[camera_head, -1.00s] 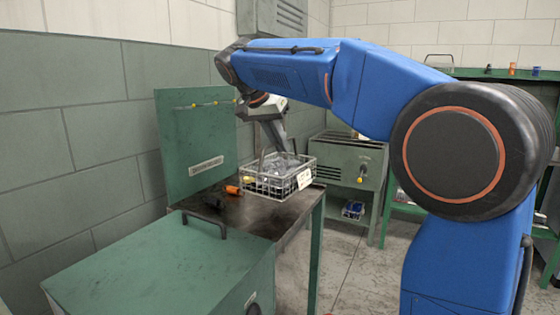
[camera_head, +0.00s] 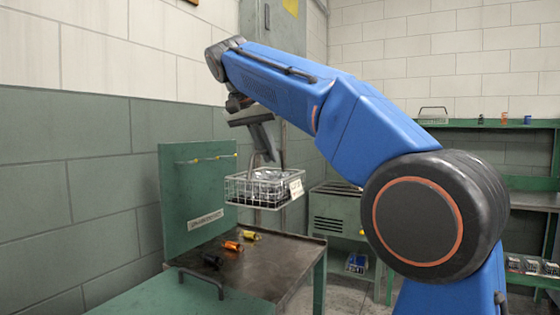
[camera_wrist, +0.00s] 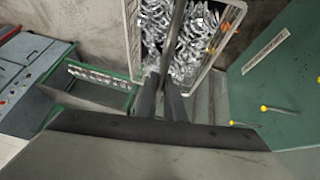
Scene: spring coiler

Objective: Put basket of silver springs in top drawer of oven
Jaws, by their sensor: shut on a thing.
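The wire basket (camera_head: 262,190) hangs in the air above the dark-topped green bench in the head view. It holds many silver springs (camera_head: 265,175) and has a pale tag on its right end. My gripper (camera_head: 268,158) is shut on the basket's handle, above its middle. In the wrist view, my gripper (camera_wrist: 163,95) is on the handle bar, with silver springs (camera_wrist: 185,40) heaped in the basket below. The grey-green oven (camera_head: 338,212) stands behind and to the right of the bench, partly hidden by my arm.
Black, orange and yellow small items (camera_head: 232,246) lie on the bench top (camera_head: 265,268). A green upright panel (camera_head: 195,190) rises at the bench's left. A shelf with another basket (camera_head: 433,115) is at the back right. A blue-labelled basket (camera_head: 356,264) sits low beneath the oven.

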